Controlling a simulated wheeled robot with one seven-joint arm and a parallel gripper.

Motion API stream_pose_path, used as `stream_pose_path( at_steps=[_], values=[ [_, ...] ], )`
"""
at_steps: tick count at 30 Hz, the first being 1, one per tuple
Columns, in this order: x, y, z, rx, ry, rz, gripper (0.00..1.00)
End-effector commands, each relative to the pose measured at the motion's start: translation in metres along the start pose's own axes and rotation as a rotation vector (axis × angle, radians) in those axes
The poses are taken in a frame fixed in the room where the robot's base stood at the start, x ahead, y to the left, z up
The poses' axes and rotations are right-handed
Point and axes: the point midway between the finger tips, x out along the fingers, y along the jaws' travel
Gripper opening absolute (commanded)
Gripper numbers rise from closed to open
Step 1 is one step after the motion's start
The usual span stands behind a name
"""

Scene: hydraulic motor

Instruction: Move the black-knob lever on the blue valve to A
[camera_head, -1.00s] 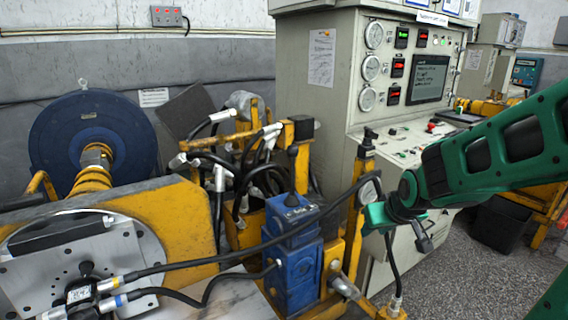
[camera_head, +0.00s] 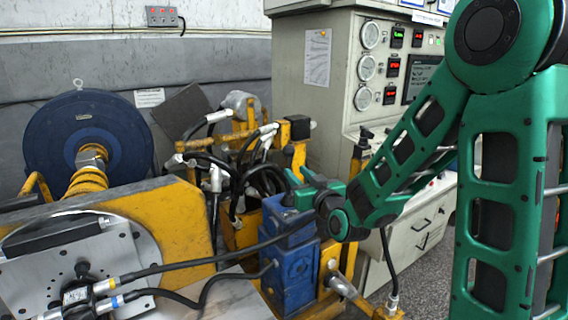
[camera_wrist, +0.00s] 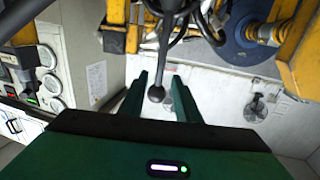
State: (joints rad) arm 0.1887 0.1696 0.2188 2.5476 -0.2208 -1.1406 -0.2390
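The blue valve (camera_head: 297,262) stands in the lower middle of the head view, its top partly hidden by my gripper. A lever with a dark knob (camera_head: 288,150) rises above it. My gripper (camera_head: 292,186) has reached in from the right, beside the lever just above the valve. In the wrist view my gripper (camera_wrist: 159,95) has its two green fingers apart. A lever with a round dark knob (camera_wrist: 156,94) shows in the gap between them, and I see no finger closed on it. The A marking cannot be read.
A black hose (camera_head: 190,262) crosses in front of the valve. A yellow frame (camera_head: 335,262) and a gauge cabinet (camera_head: 330,110) stand to its right and behind. Hoses with white fittings (camera_head: 216,178) crowd the left. A blue wheel (camera_head: 60,130) stands far left.

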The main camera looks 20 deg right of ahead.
Motion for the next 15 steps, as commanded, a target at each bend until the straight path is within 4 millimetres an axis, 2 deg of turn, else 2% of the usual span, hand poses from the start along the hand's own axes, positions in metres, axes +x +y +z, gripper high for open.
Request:
stream_pose_path(
  at_steps=[5,15],
  values=[
    [0.017,-0.001,-0.001,0.000,0.004,-0.002,0.30],
    [0.076,0.000,0.000,0.000,0.003,0.000,0.30]
  ],
)
